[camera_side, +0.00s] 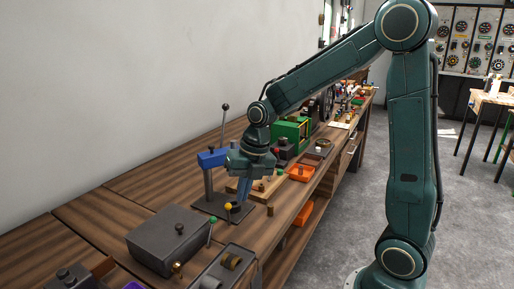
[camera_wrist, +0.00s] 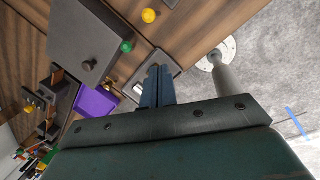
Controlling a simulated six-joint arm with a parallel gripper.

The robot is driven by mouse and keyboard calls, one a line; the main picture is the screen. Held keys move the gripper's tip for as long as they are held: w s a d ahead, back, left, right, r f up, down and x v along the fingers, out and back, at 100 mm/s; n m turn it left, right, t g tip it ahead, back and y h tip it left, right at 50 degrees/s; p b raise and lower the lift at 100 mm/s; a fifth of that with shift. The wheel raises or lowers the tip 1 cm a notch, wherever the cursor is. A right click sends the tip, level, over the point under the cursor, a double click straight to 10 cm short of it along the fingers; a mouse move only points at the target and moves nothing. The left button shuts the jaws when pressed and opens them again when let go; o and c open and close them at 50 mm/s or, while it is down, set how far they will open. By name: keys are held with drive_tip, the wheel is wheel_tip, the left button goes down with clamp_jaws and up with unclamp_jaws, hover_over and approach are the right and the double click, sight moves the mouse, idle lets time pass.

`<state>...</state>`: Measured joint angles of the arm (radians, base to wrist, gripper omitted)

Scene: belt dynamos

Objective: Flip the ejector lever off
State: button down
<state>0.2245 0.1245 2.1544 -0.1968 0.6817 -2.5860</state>
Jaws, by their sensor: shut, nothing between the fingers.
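My gripper (camera_side: 243,196) is shut and empty, its blue fingers pointing down beside the blue press-like stand (camera_side: 211,158). In the wrist view its fingers (camera_wrist: 157,72) lie together. A green-balled lever (camera_side: 213,220) stands at the edge of a grey box (camera_side: 170,240); the green ball also shows in the wrist view (camera_wrist: 126,46). A yellow ball (camera_side: 228,206) is near my fingertips in the side view and at the top of the wrist view (camera_wrist: 149,15). A tall black-knobbed lever (camera_side: 225,107) rises from the stand. I cannot tell which is the ejector lever.
A dark plate with a brass part (camera_side: 231,262) lies at the front edge of the bench. A purple bin (camera_wrist: 97,103) is to the left in the wrist view. Orange trays (camera_side: 301,173) and a green machine (camera_side: 291,130) stand farther along the bench.

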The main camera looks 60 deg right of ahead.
drive_tip(key=v, duration=0.6)
drive_tip(key=shift+a+r, duration=0.15)
drive_tip(key=shift+r, duration=0.05)
drive_tip(key=shift+s, duration=0.1)
drive_tip(key=s+a+r+m+t, duration=0.1)
drive_tip(key=s+a+r+m, duration=0.1)
drive_tip(key=s+m, duration=0.6)
drive_tip(key=s+a+r+m+t+h, duration=0.1)
drive_tip(key=s+m, duration=0.8)
drive_tip(key=m, duration=1.1)
drive_tip(key=shift+a+r+m+t, duration=0.3)
drive_tip(key=shift+a+r+t, duration=0.05)
drive_tip(key=shift+a+t, duration=0.35)
drive_tip(key=shift+s, duration=0.1)
